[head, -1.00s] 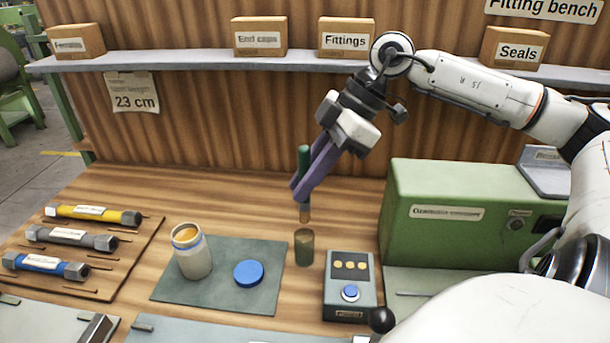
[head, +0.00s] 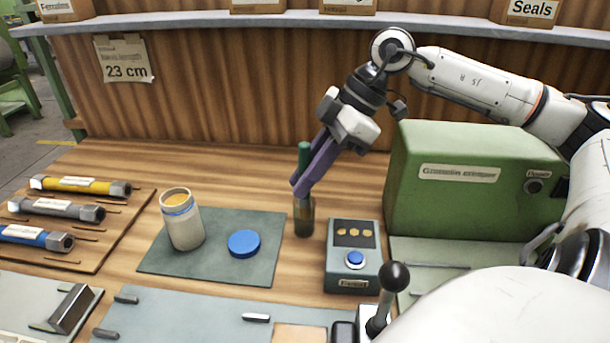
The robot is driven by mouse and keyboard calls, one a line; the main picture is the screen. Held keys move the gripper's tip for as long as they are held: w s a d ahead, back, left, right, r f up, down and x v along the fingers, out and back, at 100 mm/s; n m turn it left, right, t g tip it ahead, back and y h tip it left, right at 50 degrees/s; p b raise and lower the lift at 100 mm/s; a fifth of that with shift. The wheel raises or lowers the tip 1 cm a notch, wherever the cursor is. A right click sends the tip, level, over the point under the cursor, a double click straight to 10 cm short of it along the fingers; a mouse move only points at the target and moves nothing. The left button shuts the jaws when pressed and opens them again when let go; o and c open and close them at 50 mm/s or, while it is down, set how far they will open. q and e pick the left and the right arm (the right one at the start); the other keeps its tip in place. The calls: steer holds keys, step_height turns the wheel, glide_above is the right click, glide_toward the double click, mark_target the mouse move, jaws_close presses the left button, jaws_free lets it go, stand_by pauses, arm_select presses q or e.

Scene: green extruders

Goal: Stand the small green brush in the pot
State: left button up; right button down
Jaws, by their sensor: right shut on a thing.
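The small green brush (head: 304,158) is upright, its green handle rising above the purple fingers of my right gripper (head: 300,188). The gripper is shut on the brush, with the arm reaching in from the right. The brush's lower end goes down into the mouth of the small dark, see-through pot (head: 304,222), which stands on the wooden bench. The brush tip inside the pot is hard to make out, so I cannot tell if it touches the bottom. My left gripper is not in view.
A grey mat (head: 212,262) left of the pot holds a white jar (head: 182,222) and a blue lid (head: 244,243). A button box (head: 352,262) stands close on the right, a green machine (head: 470,185) beyond it. Tubes (head: 70,210) lie on a board at far left.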

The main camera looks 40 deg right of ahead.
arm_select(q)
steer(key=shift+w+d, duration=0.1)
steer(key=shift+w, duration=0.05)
arm_select(e)
steer(key=shift+f, duration=0.15)
steer(key=c, duration=1.6)
jaws_free()
arm_select(q)
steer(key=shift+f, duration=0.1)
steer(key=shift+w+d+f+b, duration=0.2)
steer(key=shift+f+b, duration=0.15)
steer(key=shift+b, duration=0.65)
arm_select(e)
steer(key=v, duration=1)
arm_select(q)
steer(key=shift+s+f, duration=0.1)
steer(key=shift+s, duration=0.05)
arm_select(e)
steer(key=shift+r, duration=0.2)
